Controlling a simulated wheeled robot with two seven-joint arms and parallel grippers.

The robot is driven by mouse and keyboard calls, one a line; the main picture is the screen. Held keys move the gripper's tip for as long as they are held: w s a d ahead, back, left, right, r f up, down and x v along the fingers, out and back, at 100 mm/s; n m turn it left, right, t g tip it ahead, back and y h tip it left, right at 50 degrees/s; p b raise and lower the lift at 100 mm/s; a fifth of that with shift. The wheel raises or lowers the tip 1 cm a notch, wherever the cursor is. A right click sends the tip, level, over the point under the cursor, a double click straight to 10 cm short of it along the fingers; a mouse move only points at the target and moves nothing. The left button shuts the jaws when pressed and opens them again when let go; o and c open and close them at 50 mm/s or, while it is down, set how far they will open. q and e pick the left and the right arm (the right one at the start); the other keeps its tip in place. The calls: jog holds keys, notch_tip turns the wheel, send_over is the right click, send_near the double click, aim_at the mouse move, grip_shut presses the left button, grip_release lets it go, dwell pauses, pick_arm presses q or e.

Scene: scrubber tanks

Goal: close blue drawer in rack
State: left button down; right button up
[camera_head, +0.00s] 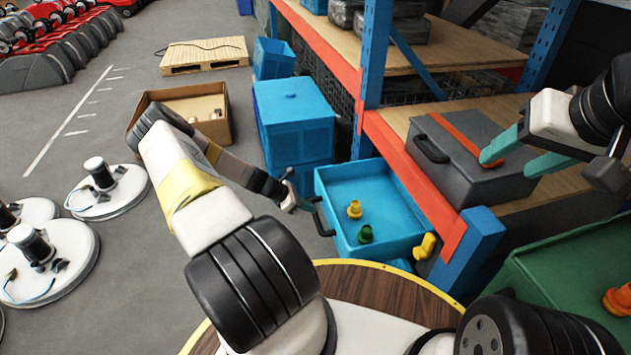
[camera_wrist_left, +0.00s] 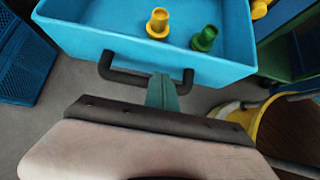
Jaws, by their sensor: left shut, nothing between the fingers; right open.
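The blue drawer (camera_head: 383,192) stands pulled out from the lower part of the rack (camera_head: 412,168). Its front wall (camera_wrist_left: 105,42) and black handle (camera_wrist_left: 110,72) show in the left wrist view. A yellow fitting (camera_head: 354,209) and a green fitting (camera_head: 365,234) stand inside it. My left gripper (camera_head: 298,205) is shut and empty at the handle. Its teal fingertips (camera_wrist_left: 161,90) overlap the handle bar; whether they touch it I cannot tell. My right gripper (camera_head: 514,160) is open and empty, above or in front of a grey case (camera_head: 465,165) on the shelf.
Blue crates (camera_head: 295,120) stand left of the drawer. Another yellow fitting (camera_head: 426,246) is at the drawer's right edge. A green bin (camera_head: 570,275) stands at the right. A cardboard box (camera_head: 190,110) and pallet (camera_head: 205,55) lie further back.

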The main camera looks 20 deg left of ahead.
pick_arm(q)
jog(key=w+d, duration=0.1)
jog(key=w+d+f, duration=0.1)
jog(key=d, duration=0.1)
jog(key=shift+w+d, duration=0.45)
jog(key=shift+d, duration=0.1)
jog(key=w+d, duration=0.8)
jog(key=d, duration=0.4)
jog(key=w+d, duration=0.8)
jog(key=d, duration=0.4)
jog(key=shift+w+d, duration=0.25)
jog(key=shift+d, duration=0.1)
jog(key=shift+w+d+r, duration=0.1)
jog(key=shift+r, duration=0.05)
